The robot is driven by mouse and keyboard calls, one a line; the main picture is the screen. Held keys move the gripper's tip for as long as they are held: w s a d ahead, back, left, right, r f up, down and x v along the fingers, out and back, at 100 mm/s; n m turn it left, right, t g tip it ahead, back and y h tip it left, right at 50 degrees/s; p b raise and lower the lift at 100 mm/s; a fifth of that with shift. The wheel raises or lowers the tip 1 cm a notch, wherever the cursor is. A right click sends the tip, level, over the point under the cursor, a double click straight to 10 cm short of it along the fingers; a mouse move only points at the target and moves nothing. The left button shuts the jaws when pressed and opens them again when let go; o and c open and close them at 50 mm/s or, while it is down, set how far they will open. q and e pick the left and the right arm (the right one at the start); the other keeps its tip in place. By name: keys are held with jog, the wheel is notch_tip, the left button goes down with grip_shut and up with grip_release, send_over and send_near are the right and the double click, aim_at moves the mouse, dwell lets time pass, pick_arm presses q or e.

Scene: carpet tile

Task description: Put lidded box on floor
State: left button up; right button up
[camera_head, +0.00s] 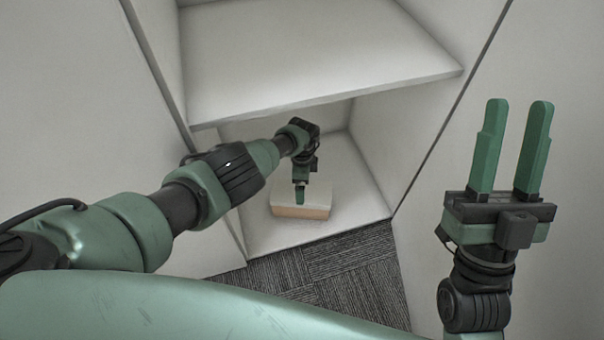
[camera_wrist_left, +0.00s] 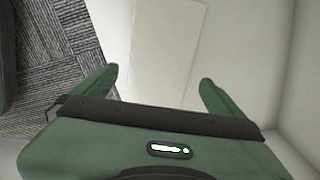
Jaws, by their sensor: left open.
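The lidded box (camera_head: 300,211) has a pale lid and a tan-orange lower side. It sits on the bottom shelf of a white shelving unit, close to the front edge. My left arm reaches into the lower bay, and my left gripper (camera_head: 300,196) is over the box, pointing down. In the left wrist view, my left gripper (camera_wrist_left: 158,88) is open, with the box's pale lid (camera_wrist_left: 165,45) beyond and between its fingers. I cannot tell whether the fingers touch the box. My right gripper (camera_head: 515,148) is open and empty, pointing up at the right.
The bottom shelf (camera_head: 350,190) has bare room right of the box. An upper shelf board (camera_head: 310,60) overhangs my left arm, with side panels on both sides. Dark grey carpet tile (camera_head: 335,275) lies clear in front of the unit.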

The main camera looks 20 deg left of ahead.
pick_arm(q)
jog(key=shift+r+p, duration=0.75)
jog(key=shift+r, duration=0.2)
pick_arm(e)
jog(key=w+f+g+h, duration=0.1)
jog(key=w+f+g, duration=0.4)
jog(key=f, duration=0.1)
jog(key=shift+w+a+f+h, duration=0.3)
jog(key=shift+w+f+h, duration=0.1)
